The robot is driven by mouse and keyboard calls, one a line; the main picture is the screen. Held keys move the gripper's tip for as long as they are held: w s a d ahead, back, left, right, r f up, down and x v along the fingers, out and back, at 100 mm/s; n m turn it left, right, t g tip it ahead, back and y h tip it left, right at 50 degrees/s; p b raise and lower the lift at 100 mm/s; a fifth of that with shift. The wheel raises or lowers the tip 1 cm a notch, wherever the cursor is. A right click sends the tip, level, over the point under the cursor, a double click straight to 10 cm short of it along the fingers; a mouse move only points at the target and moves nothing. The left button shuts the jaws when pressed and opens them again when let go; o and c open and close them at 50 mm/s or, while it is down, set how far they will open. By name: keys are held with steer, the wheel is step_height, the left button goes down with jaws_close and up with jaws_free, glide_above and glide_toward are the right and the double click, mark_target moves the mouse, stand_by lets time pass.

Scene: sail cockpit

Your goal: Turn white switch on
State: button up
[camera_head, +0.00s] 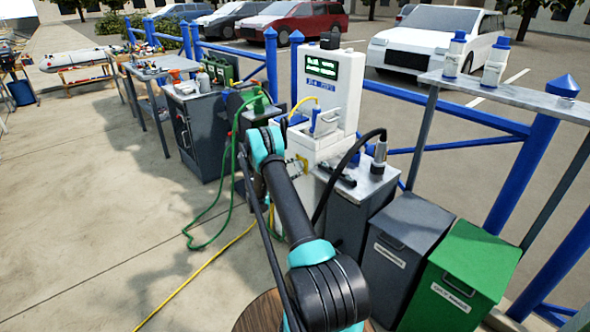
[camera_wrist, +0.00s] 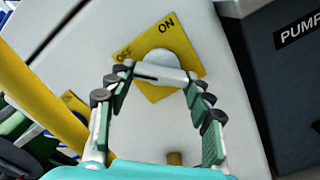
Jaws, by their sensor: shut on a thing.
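The white switch (camera_wrist: 160,73) is a round knob with a flat bar across it. It sits on a yellow plate (camera_wrist: 152,95) marked OFF at left and ON at upper right. My gripper (camera_wrist: 160,76) has its fingertips at both ends of the bar, shut on it. The bar lies nearly level in the wrist view, tilted slightly down to the right. I cannot tell which mark it points to. In the head view the yellow plate (camera_head: 300,163) shows on the white pump cabinet (camera_head: 345,85), and my arm hides part of the area around it.
A yellow pipe (camera_wrist: 40,100) runs close on the left in the wrist view. A dark box labelled PUMP (camera_wrist: 290,70) is at right. A black hose (camera_head: 335,178), grey bin (camera_head: 400,250) and green bin (camera_head: 462,275) stand right of my arm. Open pavement (camera_head: 100,200) lies left.

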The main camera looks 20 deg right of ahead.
steer(key=shift+m, duration=0.3)
steer(key=m, duration=1.7)
steer(key=shift+r, duration=0.35)
steer(key=o, duration=1.1)
steer(key=shift+o, duration=0.2)
steer(key=v, duration=1.2)
